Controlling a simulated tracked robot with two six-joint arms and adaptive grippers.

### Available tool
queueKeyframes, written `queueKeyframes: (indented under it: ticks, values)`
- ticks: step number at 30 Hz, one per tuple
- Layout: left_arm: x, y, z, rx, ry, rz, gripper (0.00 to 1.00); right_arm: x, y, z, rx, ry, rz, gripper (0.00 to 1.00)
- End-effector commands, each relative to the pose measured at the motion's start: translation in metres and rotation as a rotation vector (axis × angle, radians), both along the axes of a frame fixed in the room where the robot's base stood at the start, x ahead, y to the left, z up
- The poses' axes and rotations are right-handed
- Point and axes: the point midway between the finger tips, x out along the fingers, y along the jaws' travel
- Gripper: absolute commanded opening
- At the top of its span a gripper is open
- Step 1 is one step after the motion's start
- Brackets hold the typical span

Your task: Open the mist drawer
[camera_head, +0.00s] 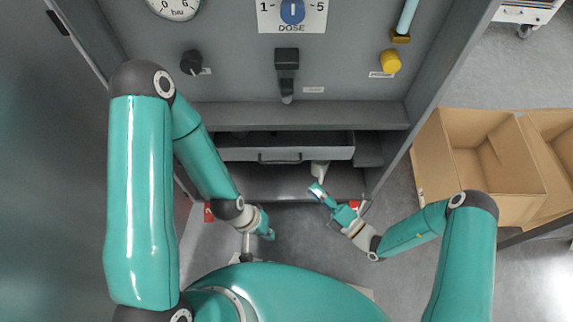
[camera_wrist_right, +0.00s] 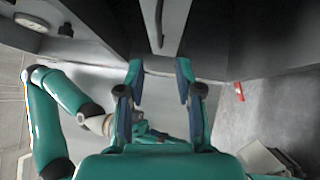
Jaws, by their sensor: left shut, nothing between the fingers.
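The drawer (camera_head: 235,155) is a wide grey box low in the washer's bay. A dark handle (camera_head: 280,159) runs along the middle of its front. A dark gap shows behind the front's top edge; how far out the drawer stands is hard to tell. My right gripper (camera_head: 318,190) is in front of the drawer, below and right of the handle, apart from it. In the right wrist view its fingers (camera_wrist_right: 159,72) are spread with nothing between them. My left gripper (camera_head: 267,234) is shut and empty, low in front of the bay, its tips partly hidden.
Above the drawer is a grey panel with a black knob (camera_head: 191,62), a black lever (camera_head: 287,70) and a yellow knob (camera_head: 390,62). Open cardboard boxes (camera_head: 437,160) stand at the right. Side walls bound the bay; some floor in front is clear.

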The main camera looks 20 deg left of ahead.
Motion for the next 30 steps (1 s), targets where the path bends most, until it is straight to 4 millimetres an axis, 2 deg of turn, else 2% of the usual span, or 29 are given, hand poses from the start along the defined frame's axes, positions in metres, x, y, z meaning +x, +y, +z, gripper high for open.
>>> queueKeyframes:
  ticks: [1,6,15,21,30]
  values:
    - [0.000,0.000,-0.002,0.000,0.000,0.000,0.00,0.004,0.012,0.001,0.001,-0.005,0.007,0.35]
    - [0.000,0.000,-0.008,0.000,0.000,0.000,0.00,0.022,0.045,0.005,-0.002,-0.006,0.006,0.35]
    - [0.000,0.000,-0.016,0.000,0.000,0.000,0.00,0.047,0.090,0.012,-0.001,-0.005,0.003,0.35]
    - [0.000,0.000,-0.018,0.000,0.000,0.000,0.00,0.054,0.103,0.015,0.000,-0.002,0.002,0.35]
    - [0.000,0.000,-0.018,0.000,0.000,0.000,0.00,0.056,0.104,0.016,-0.001,-0.002,0.000,0.35]
